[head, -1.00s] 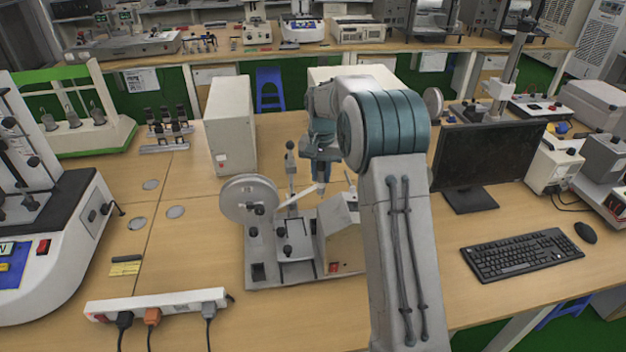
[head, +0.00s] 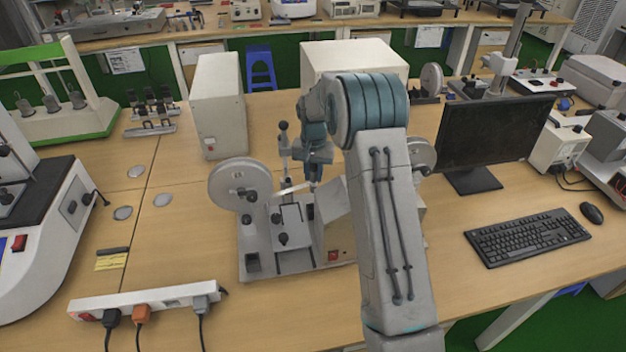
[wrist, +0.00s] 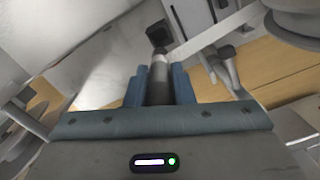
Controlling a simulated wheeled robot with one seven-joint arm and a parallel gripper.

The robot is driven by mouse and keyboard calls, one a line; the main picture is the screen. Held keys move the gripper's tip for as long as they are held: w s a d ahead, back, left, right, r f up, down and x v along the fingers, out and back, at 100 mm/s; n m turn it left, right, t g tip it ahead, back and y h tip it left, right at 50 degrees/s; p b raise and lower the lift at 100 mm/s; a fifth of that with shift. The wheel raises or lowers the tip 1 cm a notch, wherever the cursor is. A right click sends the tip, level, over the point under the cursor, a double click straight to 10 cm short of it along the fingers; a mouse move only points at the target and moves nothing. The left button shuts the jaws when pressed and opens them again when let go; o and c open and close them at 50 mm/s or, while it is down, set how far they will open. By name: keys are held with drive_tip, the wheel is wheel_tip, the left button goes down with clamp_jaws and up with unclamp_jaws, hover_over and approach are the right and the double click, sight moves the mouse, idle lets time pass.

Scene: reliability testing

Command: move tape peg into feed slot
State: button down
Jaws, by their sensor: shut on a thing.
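The tape machine (head: 262,262) stands on the bench with a large grey reel (head: 228,183) at its left. A pale tape strip (head: 290,190) runs from the reel toward my gripper; a pale strip also crosses the upper wrist view (wrist: 208,38). My gripper (head: 314,182) is above the machine's middle, beside its slanted housing (head: 336,212). In the wrist view my gripper (wrist: 157,82) has its blue fingers shut on a grey cylindrical peg (wrist: 158,80). A small black block (wrist: 158,34) shows just beyond the peg; I cannot tell if they touch. I cannot make out the feed slot.
A white power strip (head: 145,301) lies in front. A tall beige box (head: 219,110) stands behind the machine. A monitor (head: 495,140) and keyboard (head: 527,248) are at the right. A second reel (head: 421,150) is partly behind my arm.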

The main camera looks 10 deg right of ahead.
sight(313, 187)
drive_tip(key=shift+f+b, duration=0.9)
drive_tip(key=shift+f, duration=1.85)
drive_tip(key=shift+s+r, duration=0.1)
drive_tip(key=shift+f+b, duration=0.8)
drive_tip(key=shift+f, duration=0.2)
drive_tip(key=shift+f, duration=0.1)
drive_tip(key=shift+f+b, duration=0.6)
drive_tip(key=shift+f, duration=0.05)
drive_tip(key=shift+f+b, duration=0.35)
drive_tip(key=shift+f, duration=0.05)
